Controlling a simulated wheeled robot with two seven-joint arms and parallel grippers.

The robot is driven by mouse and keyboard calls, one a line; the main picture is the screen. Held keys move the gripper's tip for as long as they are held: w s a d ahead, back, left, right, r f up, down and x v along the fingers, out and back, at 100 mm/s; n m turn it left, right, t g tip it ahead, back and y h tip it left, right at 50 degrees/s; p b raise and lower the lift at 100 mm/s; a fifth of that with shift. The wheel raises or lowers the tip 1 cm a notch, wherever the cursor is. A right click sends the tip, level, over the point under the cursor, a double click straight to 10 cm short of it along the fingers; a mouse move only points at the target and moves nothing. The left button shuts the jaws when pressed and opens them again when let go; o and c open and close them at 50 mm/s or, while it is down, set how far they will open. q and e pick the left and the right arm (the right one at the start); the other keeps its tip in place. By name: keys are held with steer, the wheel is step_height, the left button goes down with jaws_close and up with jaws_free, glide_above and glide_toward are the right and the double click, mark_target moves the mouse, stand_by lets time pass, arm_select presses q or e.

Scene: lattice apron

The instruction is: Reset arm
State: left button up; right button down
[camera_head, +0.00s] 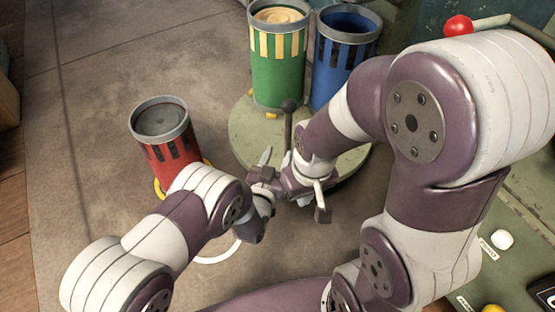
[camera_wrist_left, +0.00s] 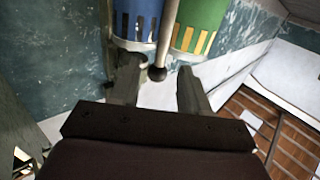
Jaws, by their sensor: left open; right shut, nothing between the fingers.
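My left gripper (camera_head: 264,165) is low over the floor, near the front edge of a round green base. In the left wrist view its two fingers (camera_wrist_left: 158,88) are apart and empty. An upright lever with a dark ball knob (camera_head: 289,105) stands on the base (camera_head: 240,135). In the left wrist view the knob (camera_wrist_left: 157,73) appears between the fingertips, but I cannot tell whether it is touched. My right gripper (camera_head: 322,205) is shut and empty, close beside the left one. The two wrists overlap in the head view, and the lever's foot is hidden.
A green canister (camera_head: 278,75) and a blue canister (camera_head: 342,60) stand on the base. A red canister (camera_head: 162,135) stands apart at left. A red ball (camera_head: 458,26) tops a handle at upper right. A green panel (camera_head: 530,195) lies at right. Floor (camera_head: 75,150) is clear at far left.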

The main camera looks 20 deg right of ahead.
stand_by(0.3)
arm_select(q)
steer(key=s+a+f+g+y, duration=0.3)
steer(key=f+g, duration=0.1)
steer(key=f, duration=0.1)
steer(key=s+a+f+g+y, duration=0.2)
steer(key=s+a+f+g, duration=0.1)
steer(key=f, duration=0.2)
steer(key=s+a+r+n+g+y, duration=0.2)
steer(key=s+a+r, duration=0.3)
steer(key=a, duration=0.5)
steer(key=s+a+r+n+g+y, duration=0.2)
steer(key=s+a+r+g, duration=0.1)
steer(key=a+r, duration=0.5)
steer(key=s+a+r+n+g+y, duration=0.2)
steer(key=s+a+r, duration=0.3)
steer(key=a, duration=0.6)
step_height(320, 180, up, 40)
steer(key=w+a+n+t+p, duration=0.1)
steer(key=a+p, duration=0.1)
steer(key=p, duration=3.6)
steer(key=shift+w+f+p, duration=0.2)
steer(key=shift+w+p, duration=0.2)
